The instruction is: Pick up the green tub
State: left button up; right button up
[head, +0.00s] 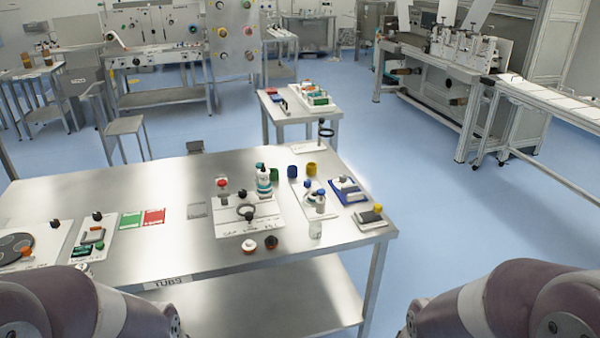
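The green tub (274,174) is a small dark green cylinder on the steel table (125,190), toward its back right. A white and teal bottle (263,180) stands close on its left and in front. A blue tub (292,172) and a yellow tub (311,170) stand in a row to its right. Only purple-grey parts of my two arms show, at the bottom left and bottom right corners. Neither gripper is in view, so I cannot see what they hold.
White boards with small parts (248,218) lie in front of the tubs. A blue tray (349,192) sits at the right. Green and red cards (143,217) lie further left. A smaller table (300,115) stands behind. Blue floor on the right is clear.

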aim_at(274, 175)
jog(key=i+l+z, duration=0.75)
jog(key=z, duration=0.25)
jog(key=i+z, duration=0.45)
jog(key=i+j+z, duration=0.1)
jog(key=i+z, duration=0.4)
jog(key=i+u, duration=0.15)
jog(key=i, duration=0.3)
jog(key=i+l+u, duration=0.15)
jog(key=i, duration=0.3)
jog(key=i+l+u, duration=0.15)
jog(key=i, duration=0.35)
jog(key=i+j+u, duration=0.1)
jog(key=u, duration=0.3)
jog(key=i+u, duration=0.6)
jog(key=u, duration=0.2)
jog(key=i+l+u, duration=0.1)
jog(key=u, duration=0.3)
jog(key=i+u, duration=0.35)
jog(key=i, duration=0.15)
jog(key=i+u, duration=0.35)
jog(key=i, duration=0.15)
jog(key=i+l+u, duration=0.2)
jog(key=i+u, duration=0.45)
jog(key=u, duration=0.15)
jog(key=i+u, duration=0.4)
jog(key=i+l+u, duration=0.15)
jog(key=u, duration=0.3)
